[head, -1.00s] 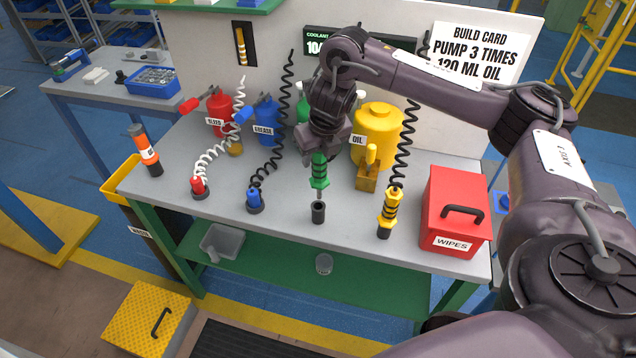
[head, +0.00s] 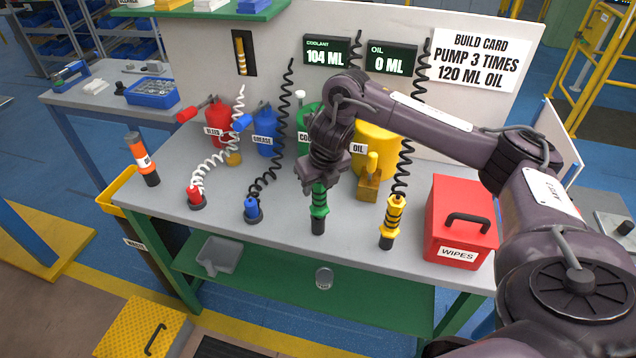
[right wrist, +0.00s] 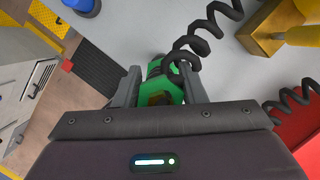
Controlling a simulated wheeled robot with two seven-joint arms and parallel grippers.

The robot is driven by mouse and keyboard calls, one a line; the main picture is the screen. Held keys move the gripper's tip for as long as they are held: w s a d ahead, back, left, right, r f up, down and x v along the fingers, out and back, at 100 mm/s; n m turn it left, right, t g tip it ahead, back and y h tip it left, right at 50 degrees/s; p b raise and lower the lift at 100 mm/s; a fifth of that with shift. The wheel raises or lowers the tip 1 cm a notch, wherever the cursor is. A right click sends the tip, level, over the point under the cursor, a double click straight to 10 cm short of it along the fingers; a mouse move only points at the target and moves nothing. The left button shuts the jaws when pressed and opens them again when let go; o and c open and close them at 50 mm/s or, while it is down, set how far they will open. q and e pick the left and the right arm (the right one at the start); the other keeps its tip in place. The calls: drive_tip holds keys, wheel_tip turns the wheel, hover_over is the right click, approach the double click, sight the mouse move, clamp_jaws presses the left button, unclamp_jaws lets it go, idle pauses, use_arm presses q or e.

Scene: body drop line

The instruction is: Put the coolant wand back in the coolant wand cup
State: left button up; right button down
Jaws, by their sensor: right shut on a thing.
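The green coolant wand (head: 319,201) stands upright with its lower end in the small black coolant wand cup (head: 318,227) near the bench's front edge. My right gripper (head: 321,182) is shut on the upper part of the wand from above. In the right wrist view the green wand (right wrist: 158,86) sits between the two fingers, with its black coiled hose beside it. The wand's tip is hidden inside the cup. My left gripper is not in view.
Blue (head: 252,208) and red (head: 196,197) wands stand to the left. The yellow oil can (head: 378,140) is behind my arm. A coolant display (head: 327,49) reads 104 ML.

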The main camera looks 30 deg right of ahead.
drive_tip(key=shift+f, duration=0.4)
drive_tip(key=c, duration=0.9)
unclamp_jaws()
drive_tip(key=shift+r, duration=0.3)
drive_tip(key=p+v, duration=0.6)
drive_tip(key=v, duration=0.6)
drive_tip(key=shift+r, duration=0.35)
